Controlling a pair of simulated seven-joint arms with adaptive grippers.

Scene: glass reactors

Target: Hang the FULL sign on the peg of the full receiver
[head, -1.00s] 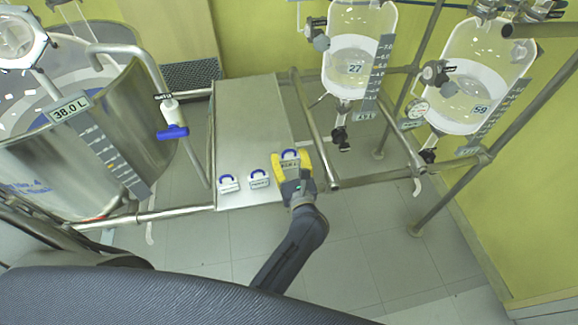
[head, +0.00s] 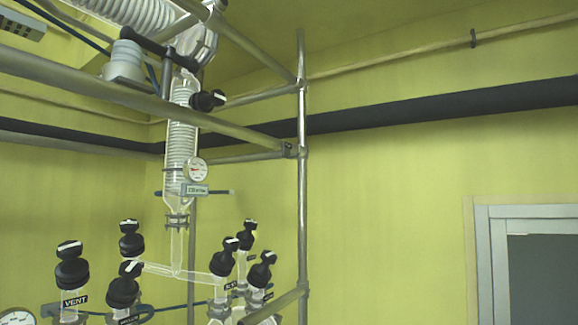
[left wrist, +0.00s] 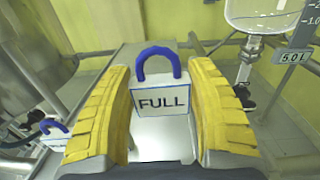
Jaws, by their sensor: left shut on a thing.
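The head view shows neither gripper and no sign. My right gripper is not in view.
Another sign with a blue loop (left wrist: 54,134) is at the left of the wrist view, on the pale shelf (left wrist: 160,137). The head view shows steel frame tubes (head: 302,180), a glass condenser (head: 180,150), several black-capped valves (head: 72,265) and a yellow wall.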

